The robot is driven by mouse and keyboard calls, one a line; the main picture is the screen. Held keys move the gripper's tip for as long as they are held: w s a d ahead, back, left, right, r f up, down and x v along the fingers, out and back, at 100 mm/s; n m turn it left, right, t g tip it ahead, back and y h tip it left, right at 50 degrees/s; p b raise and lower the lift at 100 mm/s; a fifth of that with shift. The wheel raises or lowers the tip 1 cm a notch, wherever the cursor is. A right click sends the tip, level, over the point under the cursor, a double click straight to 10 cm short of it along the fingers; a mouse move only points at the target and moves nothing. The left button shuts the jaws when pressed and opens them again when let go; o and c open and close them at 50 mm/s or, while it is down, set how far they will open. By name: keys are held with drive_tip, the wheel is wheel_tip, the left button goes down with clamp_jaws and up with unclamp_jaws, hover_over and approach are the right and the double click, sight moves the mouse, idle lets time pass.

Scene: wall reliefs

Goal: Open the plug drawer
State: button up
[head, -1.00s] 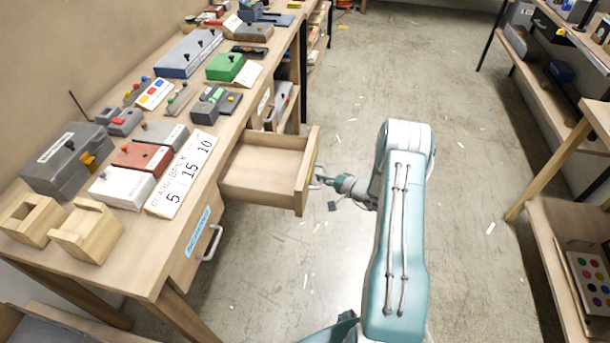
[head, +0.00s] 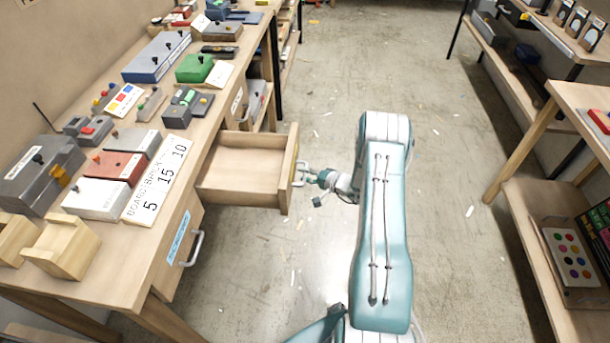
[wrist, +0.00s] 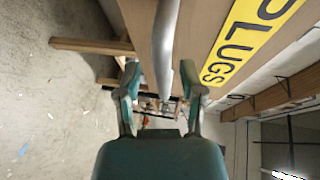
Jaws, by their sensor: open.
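The plug drawer (head: 243,170) is a light wooden drawer standing well out from the bench, and its inside looks empty. Its front carries a metal bar handle (head: 301,173). In the wrist view the drawer front has a yellow label reading "PLUGS" (wrist: 245,40), and the handle (wrist: 164,50) runs down between my fingers. My gripper (head: 312,177) is at the handle, to the right of the drawer front. In the wrist view my gripper (wrist: 160,85) is open, with one finger on each side of the handle; whether they touch it I cannot tell.
The bench (head: 205,150) holds several boxes, switches and cards. A shelf unit (head: 540,240) stands at the right. The floor between is mostly clear.

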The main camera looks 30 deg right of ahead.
drive_tip(key=v, duration=1.2)
drive_tip(key=shift+w, duration=0.1)
drive_tip(key=s+a+r+n+g+y, duration=0.15)
drive_tip(key=a+r+n+g, duration=0.3)
drive_tip(key=a+r, duration=0.6)
drive_tip(key=s+a+r+n+g, duration=0.25)
drive_tip(key=a+r+g, duration=0.35)
drive_tip(key=a+r, duration=0.4)
drive_tip(key=s+a+r+n+t+h, duration=0.1)
drive_tip(key=s+a+r+n+h, duration=0.1)
drive_tip(key=s+r+h, duration=0.3)
drive_tip(key=s+a+r+n+t+h, duration=0.1)
drive_tip(key=s+a+r+h, duration=0.3)
drive_tip(key=s+r, duration=0.5)
drive_tip(key=s+n, duration=0.1)
drive_tip(key=s, duration=0.3)
drive_tip(key=shift+a+h, duration=0.3)
drive_tip(key=shift+h, duration=0.05)
